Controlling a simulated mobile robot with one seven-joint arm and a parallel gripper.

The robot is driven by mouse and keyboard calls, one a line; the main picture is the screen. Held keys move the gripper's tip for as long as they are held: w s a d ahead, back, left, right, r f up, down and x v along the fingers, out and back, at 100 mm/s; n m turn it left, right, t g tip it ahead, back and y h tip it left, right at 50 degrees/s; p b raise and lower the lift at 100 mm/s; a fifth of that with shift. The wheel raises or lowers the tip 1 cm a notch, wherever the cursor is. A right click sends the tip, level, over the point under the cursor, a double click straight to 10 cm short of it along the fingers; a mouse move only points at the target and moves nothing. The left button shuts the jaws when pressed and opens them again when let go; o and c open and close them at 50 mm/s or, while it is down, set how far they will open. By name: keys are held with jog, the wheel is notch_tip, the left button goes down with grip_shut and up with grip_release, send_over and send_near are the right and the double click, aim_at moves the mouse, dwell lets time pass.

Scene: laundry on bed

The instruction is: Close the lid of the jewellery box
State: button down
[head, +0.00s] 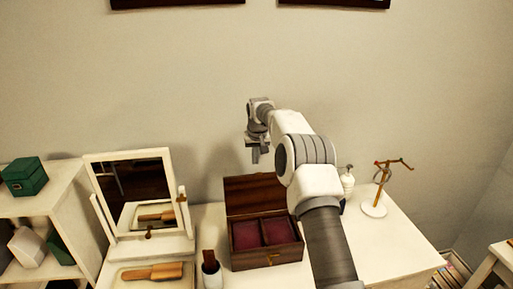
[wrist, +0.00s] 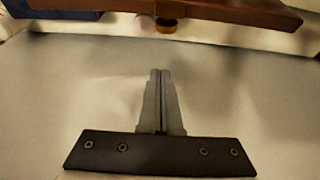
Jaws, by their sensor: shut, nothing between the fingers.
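The jewellery box (head: 267,256) is a dark wooden box on the white table, with red-lined compartments and a small brass clasp on its front. Its lid (head: 254,194) stands open, raised at the back of the box. My gripper (head: 255,158) is shut and empty, above and behind the raised lid near the wall. In the wrist view my gripper (wrist: 160,75) shows its two fingers pressed together. A brown wooden edge with a round brass piece crosses the top of that view, apart from the fingertips; it looks like part of the lid.
A white-framed mirror (head: 140,190) stands left of the box, with a brush (head: 152,272) before it. A white bottle (head: 347,182) and a jewellery stand (head: 375,208) are at right.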

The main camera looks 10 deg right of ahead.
jog(key=shift+s+f, duration=0.35)
jog(key=shift+s, duration=0.55)
jog(key=shift+s+f, duration=0.3)
jog(key=shift+s, duration=0.6)
jog(key=shift+s+f+b, duration=0.1)
jog(key=shift+b, duration=0.25)
